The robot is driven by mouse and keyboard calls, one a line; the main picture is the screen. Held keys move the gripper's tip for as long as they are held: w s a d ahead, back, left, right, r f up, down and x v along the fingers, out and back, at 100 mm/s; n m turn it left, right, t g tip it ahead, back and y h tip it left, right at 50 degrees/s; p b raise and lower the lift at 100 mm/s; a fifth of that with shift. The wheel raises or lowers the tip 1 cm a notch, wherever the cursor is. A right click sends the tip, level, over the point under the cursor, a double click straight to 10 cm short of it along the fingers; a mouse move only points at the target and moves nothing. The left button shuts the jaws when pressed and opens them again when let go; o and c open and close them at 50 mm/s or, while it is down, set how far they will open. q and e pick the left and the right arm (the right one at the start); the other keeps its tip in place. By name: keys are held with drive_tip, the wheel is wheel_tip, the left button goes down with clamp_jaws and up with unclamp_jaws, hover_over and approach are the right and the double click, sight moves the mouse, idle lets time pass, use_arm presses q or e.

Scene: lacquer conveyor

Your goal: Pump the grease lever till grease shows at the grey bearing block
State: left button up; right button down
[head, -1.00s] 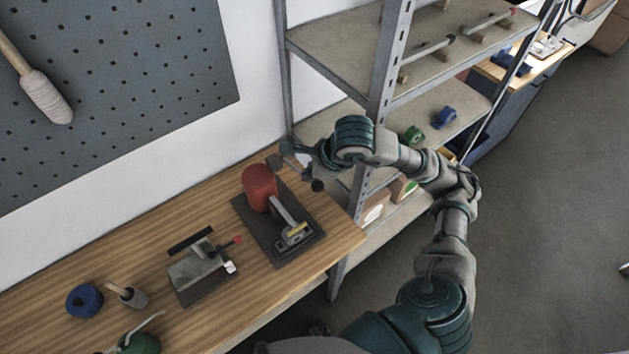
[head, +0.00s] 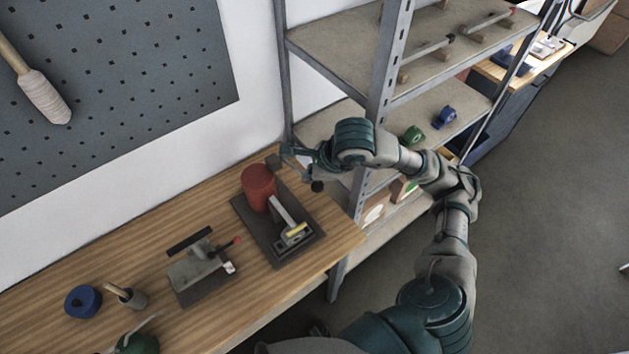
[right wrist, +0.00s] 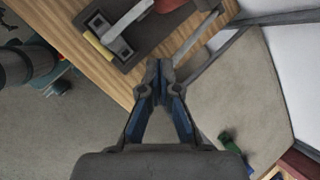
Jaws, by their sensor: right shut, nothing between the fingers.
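The grease pump is a red cylinder (head: 258,187) on a dark base plate (head: 247,217) near the right end of the bench. A light grey bar runs from it to the grey bearing block (head: 281,244); a yellow strip (head: 296,230) shows along the block's top. A dark ball knob (head: 317,186), apparently the lever's end, shows right of the cylinder; the lever's arm is mostly hidden behind my right gripper (head: 276,160). That gripper is shut and empty, above and behind the cylinder. In the right wrist view its fingertips (right wrist: 159,68) meet, with the bearing block (right wrist: 118,46) beyond. My left gripper is out of view.
A metal shelf rack (head: 388,75) stands close on the right, with my right arm in front of it. A grey clamp-like tool (head: 196,271), a blue round item (head: 83,301) and a green can (head: 138,343) stand left on the bench (head: 150,245). A pegboard (head: 110,80) hangs behind.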

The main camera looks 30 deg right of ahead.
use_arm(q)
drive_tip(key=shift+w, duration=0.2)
use_arm(e)
drive_tip(key=shift+d+f, duration=0.1)
drive_tip(key=shift+d, duration=0.05)
drive_tip(key=shift+d+f, duration=0.1)
drive_tip(key=shift+d, duration=0.25)
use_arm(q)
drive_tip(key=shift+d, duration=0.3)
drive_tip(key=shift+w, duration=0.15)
use_arm(e)
drive_tip(key=shift+s+a, duration=0.1)
drive_tip(key=shift+a, duration=0.1)
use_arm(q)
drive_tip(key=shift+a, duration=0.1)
use_arm(e)
drive_tip(key=shift+a+f, duration=0.1)
drive_tip(key=shift+a, duration=0.05)
use_arm(q)
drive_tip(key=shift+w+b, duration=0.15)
drive_tip(key=shift+b, duration=0.15)
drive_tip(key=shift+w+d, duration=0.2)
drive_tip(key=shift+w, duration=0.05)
use_arm(e)
drive_tip(key=shift+d+f, duration=0.1)
drive_tip(key=shift+d, duration=0.15)
